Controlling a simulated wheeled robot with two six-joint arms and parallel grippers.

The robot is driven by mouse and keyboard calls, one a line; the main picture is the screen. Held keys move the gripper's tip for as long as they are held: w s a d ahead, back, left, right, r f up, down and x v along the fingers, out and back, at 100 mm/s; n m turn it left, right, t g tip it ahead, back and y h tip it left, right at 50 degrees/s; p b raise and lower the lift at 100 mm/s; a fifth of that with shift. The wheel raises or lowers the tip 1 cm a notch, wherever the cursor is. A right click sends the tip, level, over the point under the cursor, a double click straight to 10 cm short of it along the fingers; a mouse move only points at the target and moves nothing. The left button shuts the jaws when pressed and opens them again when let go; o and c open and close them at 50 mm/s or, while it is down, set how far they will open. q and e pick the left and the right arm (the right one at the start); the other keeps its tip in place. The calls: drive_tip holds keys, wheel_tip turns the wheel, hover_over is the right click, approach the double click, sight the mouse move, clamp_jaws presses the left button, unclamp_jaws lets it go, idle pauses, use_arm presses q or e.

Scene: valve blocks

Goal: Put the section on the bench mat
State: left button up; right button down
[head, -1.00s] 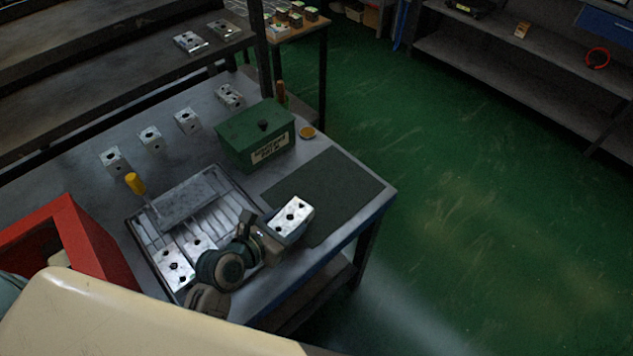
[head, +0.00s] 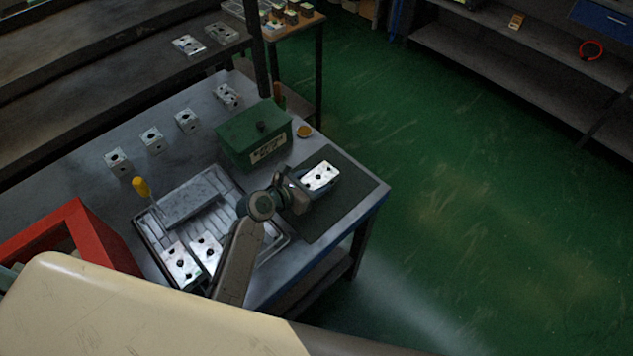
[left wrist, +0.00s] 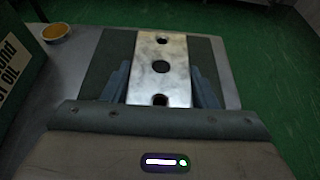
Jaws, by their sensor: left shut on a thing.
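The section is a silvery metal block (head: 320,176) with dark round holes in its top face. My left gripper (head: 312,183) is shut on it, and the block is over the dark bench mat (head: 352,205) on the right part of the bench. In the left wrist view the section (left wrist: 160,75) sits between the two bluish fingers (left wrist: 160,88), with the mat (left wrist: 105,65) showing on both sides. I cannot tell whether its underside touches the mat. My right gripper is not in view.
A ribbed tray (head: 275,243) holds two more blocks and a yellow-handled tool (head: 141,187). A green box (head: 252,138) and a small amber dish (head: 304,131) stand behind the mat. Several blocks line the bench's back. A red bin (head: 95,238) is at left.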

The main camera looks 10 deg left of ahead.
sight(316, 186)
use_arm(q)
drive_tip(key=shift+w+d, duration=0.2)
drive_tip(key=shift+w, duration=0.55)
drive_tip(key=shift+f, duration=1.8)
drive_tip(key=o, duration=1.4)
drive_tip(key=shift+f, duration=0.15)
